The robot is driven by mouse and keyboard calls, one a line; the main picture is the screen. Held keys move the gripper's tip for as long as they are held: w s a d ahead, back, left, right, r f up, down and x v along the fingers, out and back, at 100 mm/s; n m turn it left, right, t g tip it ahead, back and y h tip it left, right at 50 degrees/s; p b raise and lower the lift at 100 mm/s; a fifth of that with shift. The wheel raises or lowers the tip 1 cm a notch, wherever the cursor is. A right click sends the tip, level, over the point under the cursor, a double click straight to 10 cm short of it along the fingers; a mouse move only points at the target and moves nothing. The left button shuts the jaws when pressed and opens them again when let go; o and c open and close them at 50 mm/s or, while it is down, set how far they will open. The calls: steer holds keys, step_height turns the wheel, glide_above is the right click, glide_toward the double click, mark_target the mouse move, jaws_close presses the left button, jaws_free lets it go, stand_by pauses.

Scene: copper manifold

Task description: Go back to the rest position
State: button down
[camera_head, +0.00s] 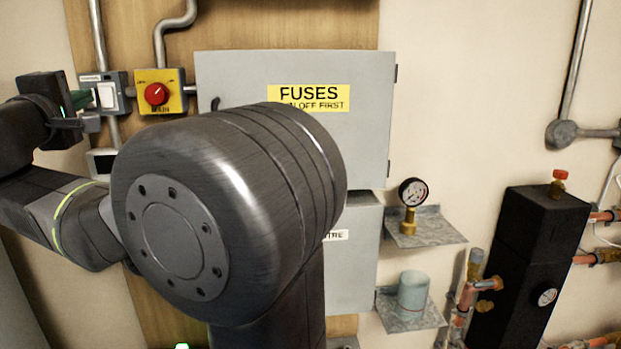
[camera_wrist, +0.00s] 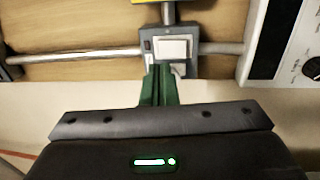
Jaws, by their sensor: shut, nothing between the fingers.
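My gripper (camera_head: 87,98) is at the left of the head view, with its green fingers pointing at a grey switch box with a white rocker (camera_head: 107,96). In the wrist view the fingers (camera_wrist: 160,72) are shut together with nothing between them. Their tips overlap the lower part of the same switch box, whose white rocker (camera_wrist: 173,48) shows just above them. I cannot tell whether the tips touch it. My large dark arm joint fills the middle of the head view and hides part of the wall behind it.
A yellow box with a red knob (camera_head: 157,93) is right of the switch. A grey fuse cabinet (camera_head: 365,120) is behind my arm. A gauge (camera_head: 412,193) and a pale cup (camera_head: 413,291) stand on small shelves. A black manifold block (camera_head: 528,255) with copper pipes is at right.

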steer(key=shift+s+f+b, duration=0.1)
steer(key=shift+s+b, duration=0.2)
steer(key=shift+s, duration=0.9)
